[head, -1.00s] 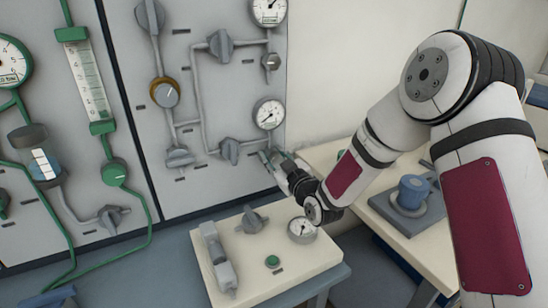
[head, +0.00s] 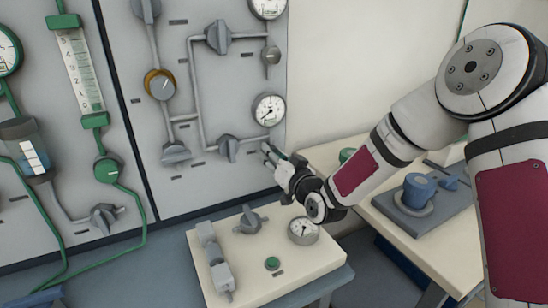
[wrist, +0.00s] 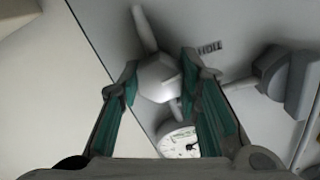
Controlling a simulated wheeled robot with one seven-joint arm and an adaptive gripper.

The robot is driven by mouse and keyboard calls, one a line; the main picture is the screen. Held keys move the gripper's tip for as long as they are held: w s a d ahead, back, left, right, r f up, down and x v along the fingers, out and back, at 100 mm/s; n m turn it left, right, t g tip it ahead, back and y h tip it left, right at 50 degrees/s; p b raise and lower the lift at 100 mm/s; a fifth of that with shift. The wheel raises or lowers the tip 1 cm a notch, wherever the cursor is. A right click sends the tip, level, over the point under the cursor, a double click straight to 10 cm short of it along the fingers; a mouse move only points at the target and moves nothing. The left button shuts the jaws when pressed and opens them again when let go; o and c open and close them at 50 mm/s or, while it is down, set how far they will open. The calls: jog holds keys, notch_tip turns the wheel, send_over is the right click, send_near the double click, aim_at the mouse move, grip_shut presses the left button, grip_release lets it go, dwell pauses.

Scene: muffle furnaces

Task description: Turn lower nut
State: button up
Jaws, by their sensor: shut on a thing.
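The lower nut, a light grey faceted piece (wrist: 158,78), sits on a thin pipe on the panel, between the fingers of my gripper in the wrist view (wrist: 160,85). My gripper is shut on the nut, one green-padded finger on each side. In the head view my gripper (head: 272,157) is at the right edge of the grey panel, below a round gauge (head: 268,110). The nut is hidden behind the fingers there.
A grey knob (head: 228,147) is on the panel left of my gripper; it shows at right in the wrist view (wrist: 285,80). Below stands a cream box (head: 250,252) with a gauge (head: 303,230). A bench (head: 372,209) holding a blue-topped device (head: 418,190) is at right.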

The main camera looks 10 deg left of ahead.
jog(key=shift+m, duration=0.9)
jog(key=o, duration=1.2)
jog(key=shift+c, duration=0.2)
jog(key=v, duration=1.2)
